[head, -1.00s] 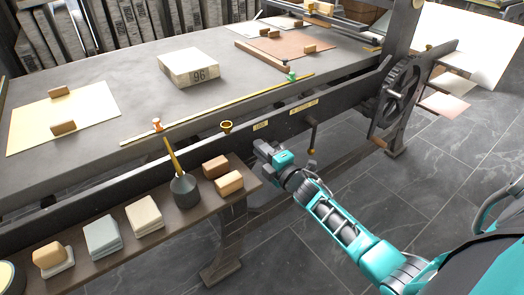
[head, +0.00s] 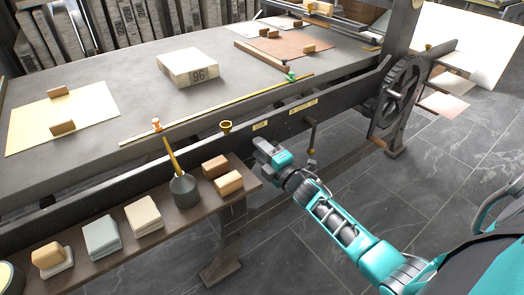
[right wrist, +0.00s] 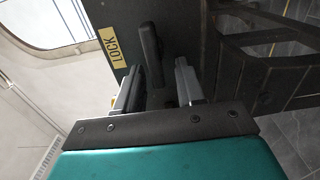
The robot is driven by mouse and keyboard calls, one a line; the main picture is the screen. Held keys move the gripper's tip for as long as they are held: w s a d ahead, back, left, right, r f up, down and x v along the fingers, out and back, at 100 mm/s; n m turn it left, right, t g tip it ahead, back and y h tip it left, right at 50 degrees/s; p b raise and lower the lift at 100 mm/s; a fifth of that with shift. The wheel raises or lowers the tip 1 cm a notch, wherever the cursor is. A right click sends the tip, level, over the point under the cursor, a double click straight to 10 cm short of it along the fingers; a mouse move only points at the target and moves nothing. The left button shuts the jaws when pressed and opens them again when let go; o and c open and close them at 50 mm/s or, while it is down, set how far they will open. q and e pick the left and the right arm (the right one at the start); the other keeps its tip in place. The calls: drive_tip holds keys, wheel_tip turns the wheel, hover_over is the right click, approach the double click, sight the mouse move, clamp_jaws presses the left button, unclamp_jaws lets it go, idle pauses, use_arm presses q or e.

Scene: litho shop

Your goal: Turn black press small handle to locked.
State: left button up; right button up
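The black press (head: 230,140) has a dark side rail with a small LOCK plate (head: 260,126), which also shows in the right wrist view (right wrist: 112,47). The small dark handle (right wrist: 150,45) stands out from the rail beside this plate in the right wrist view. In the head view I cannot make it out; my right gripper covers that area. My right gripper (head: 262,148) is at the rail below the plate. Its two fingers (right wrist: 160,85) are apart, with the handle's lower part between or just beyond them; contact is unclear. My left gripper is not in view.
A lever with a brown knob (head: 312,122) hangs right of my gripper. A geared wheel (head: 398,92) is farther right. A wooden shelf (head: 105,255) with blocks and a dark pot (head: 184,188) lies close on the left. The floor at right is open.

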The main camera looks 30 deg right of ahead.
drive_tip(key=shift+s, duration=0.15)
use_arm(q)
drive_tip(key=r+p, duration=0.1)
drive_tip(key=p, duration=0.1)
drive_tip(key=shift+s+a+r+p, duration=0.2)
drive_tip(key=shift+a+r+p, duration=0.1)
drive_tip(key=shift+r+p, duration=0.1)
use_arm(e)
drive_tip(key=s+d, duration=0.1)
drive_tip(key=s, duration=1.1)
drive_tip(key=shift+s, duration=0.3)
drive_tip(key=s+a+f+m+g+y, duration=0.1)
drive_tip(key=s+a+m+g, duration=0.4)
drive_tip(key=a+m, duration=0.4)
drive_tip(key=s+a+f+m+g+y, duration=0.1)
drive_tip(key=s+a+m+g, duration=0.1)
drive_tip(key=s+a+m, duration=0.7)
use_arm(q)
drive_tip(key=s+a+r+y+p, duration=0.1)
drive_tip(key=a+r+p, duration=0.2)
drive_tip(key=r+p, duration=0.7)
drive_tip(key=p, duration=0.4)
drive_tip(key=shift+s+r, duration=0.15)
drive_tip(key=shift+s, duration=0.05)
use_arm(e)
wheel_tip(320, 180, up, 10)
drive_tip(key=w+d+n+h, duration=0.1)
drive_tip(key=d, duration=0.1)
drive_tip(key=shift+w+d+n+h, duration=0.15)
drive_tip(key=shift+w+n+h, duration=0.15)
